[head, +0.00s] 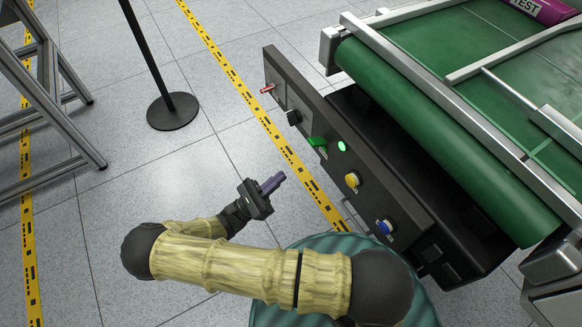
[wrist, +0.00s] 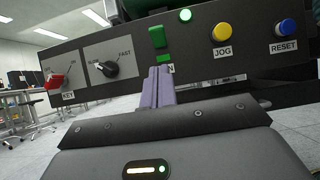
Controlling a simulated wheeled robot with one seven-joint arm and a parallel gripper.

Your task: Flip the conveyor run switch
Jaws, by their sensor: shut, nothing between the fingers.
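The green run switch (head: 317,142) sits on the dark control panel (head: 300,92) at the conveyor's end. In the wrist view the same switch (wrist: 157,37) is just above my fingertips, with a second green part below it. Its label is mostly hidden behind my fingers; only an "N" shows. A green lamp (head: 342,147) beside the switch is lit; it also shows in the wrist view (wrist: 185,15). My gripper (head: 273,182) has its purple fingers (wrist: 158,75) shut and empty. In the head view it is apart from the panel, left of and below the switch.
A red key switch (wrist: 55,80) and a black speed knob (wrist: 103,69) are left of the switch. A yellow JOG button (wrist: 222,32) and blue RESET button (wrist: 287,27) are right. The green conveyor belt (head: 440,130) lies behind. A black post base (head: 172,111) stands on open floor.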

